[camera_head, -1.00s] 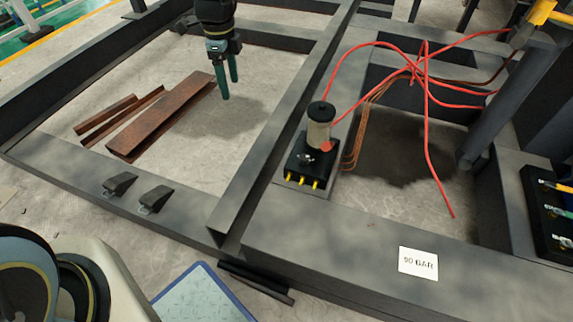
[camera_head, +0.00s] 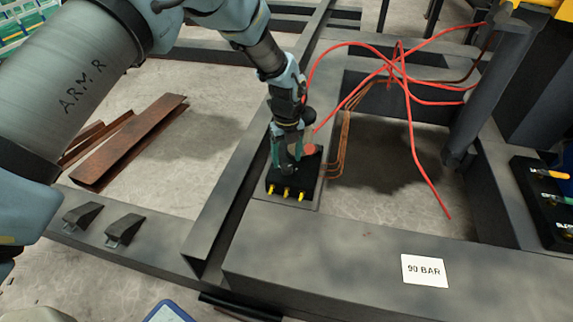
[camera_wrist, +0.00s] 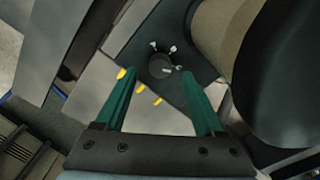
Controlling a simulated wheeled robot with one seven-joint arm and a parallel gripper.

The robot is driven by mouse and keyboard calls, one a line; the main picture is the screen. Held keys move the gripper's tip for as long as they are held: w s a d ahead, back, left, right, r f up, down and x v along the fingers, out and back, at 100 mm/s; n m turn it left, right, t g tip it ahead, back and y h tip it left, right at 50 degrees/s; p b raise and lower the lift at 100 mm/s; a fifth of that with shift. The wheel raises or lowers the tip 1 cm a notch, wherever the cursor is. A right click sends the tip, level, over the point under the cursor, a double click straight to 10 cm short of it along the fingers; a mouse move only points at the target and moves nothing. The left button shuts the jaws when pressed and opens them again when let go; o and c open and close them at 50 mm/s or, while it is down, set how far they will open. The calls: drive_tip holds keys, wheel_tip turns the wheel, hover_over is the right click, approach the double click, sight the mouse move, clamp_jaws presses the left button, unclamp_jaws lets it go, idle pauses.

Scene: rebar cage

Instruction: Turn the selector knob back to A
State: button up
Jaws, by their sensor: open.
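The selector knob (camera_wrist: 160,66) is a small dark round knob with a pale pointer mark, seen in the wrist view. Small white marks sit around it; their letters are too small to read. It is on the black valve box (camera_head: 310,180), which has yellow fittings along its front edge. My gripper (camera_head: 287,152) is over this box in the head view and hides the knob there. In the wrist view my gripper (camera_wrist: 163,78) is open, its green fingers to either side of the knob's position. I cannot tell whether they touch it.
A tan cylinder with a black cap (camera_wrist: 222,25) stands close right of the knob in the wrist view. Red hoses (camera_head: 385,70) and copper lines (camera_head: 345,130) run behind the box. A "90 BAR" label (camera_head: 424,270) lies on the dark frame beam (camera_head: 320,255).

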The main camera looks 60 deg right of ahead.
sight(287, 169)
drive_tip(key=shift+f, duration=1.45)
clamp_jaws()
